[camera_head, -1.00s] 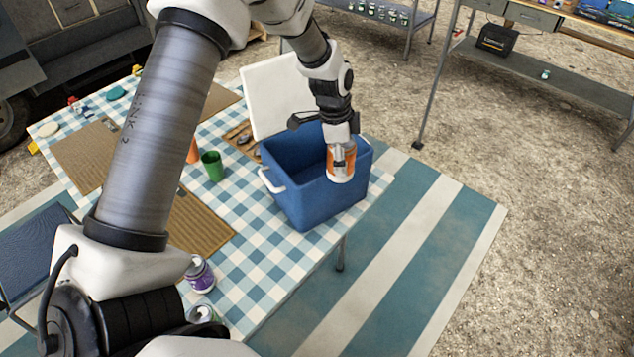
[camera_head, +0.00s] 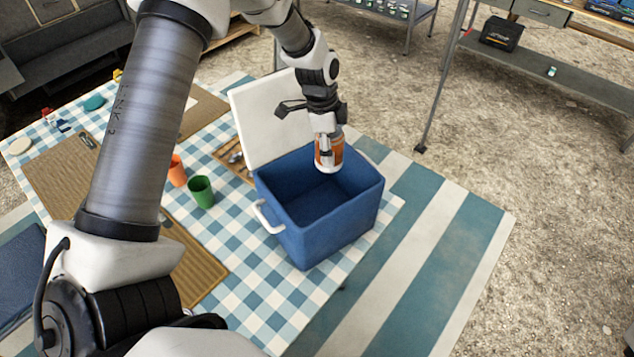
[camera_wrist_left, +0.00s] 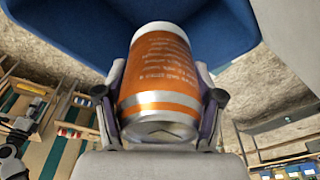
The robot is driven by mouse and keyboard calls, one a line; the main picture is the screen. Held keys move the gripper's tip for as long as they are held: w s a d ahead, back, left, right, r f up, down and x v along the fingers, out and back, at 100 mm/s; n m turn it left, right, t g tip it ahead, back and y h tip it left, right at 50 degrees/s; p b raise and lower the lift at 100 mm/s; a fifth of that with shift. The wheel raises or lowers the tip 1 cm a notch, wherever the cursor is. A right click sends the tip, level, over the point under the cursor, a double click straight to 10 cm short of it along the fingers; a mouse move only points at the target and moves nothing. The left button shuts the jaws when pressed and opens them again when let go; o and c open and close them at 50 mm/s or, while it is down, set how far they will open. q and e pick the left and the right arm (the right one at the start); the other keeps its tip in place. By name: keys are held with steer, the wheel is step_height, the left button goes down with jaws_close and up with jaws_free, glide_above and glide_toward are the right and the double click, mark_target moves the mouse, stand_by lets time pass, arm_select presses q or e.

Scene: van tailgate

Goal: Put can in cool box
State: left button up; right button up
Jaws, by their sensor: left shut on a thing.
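The orange and silver can (camera_head: 329,153) is held by my left gripper (camera_head: 327,138), which is shut on it. In the head view the can appears over the back part of the open cool box, near its rim. In the left wrist view the can (camera_wrist_left: 160,75) sits between both fingers, its printed label visible. The blue cool box (camera_head: 330,232) stands on the checked tablecloth with its white lid (camera_head: 262,120) raised at the back left. The box's visible inside looks empty. Its blue wall also shows in the wrist view (camera_wrist_left: 60,30). My right gripper is not seen.
An orange cup (camera_head: 177,171) and a green cup (camera_head: 201,192) stand left of the box on the checked table (camera_head: 262,300). Brown placemats (camera_head: 65,172) lie farther left. A metal-legged workbench (camera_head: 560,70) stands at the back right.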

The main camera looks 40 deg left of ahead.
arm_select(q)
step_height(320, 180, down, 9)
steer(key=b, duration=0.4)
steer(key=p, duration=0.2)
glide_toward(329, 202)
steer(key=s+d+f, duration=0.3)
steer(key=shift+s+d+f, duration=0.1)
steer(key=shift+d+f, duration=0.15)
steer(key=shift+f+b, duration=0.1)
steer(key=shift+b, duration=0.25)
steer(key=o, duration=1.6)
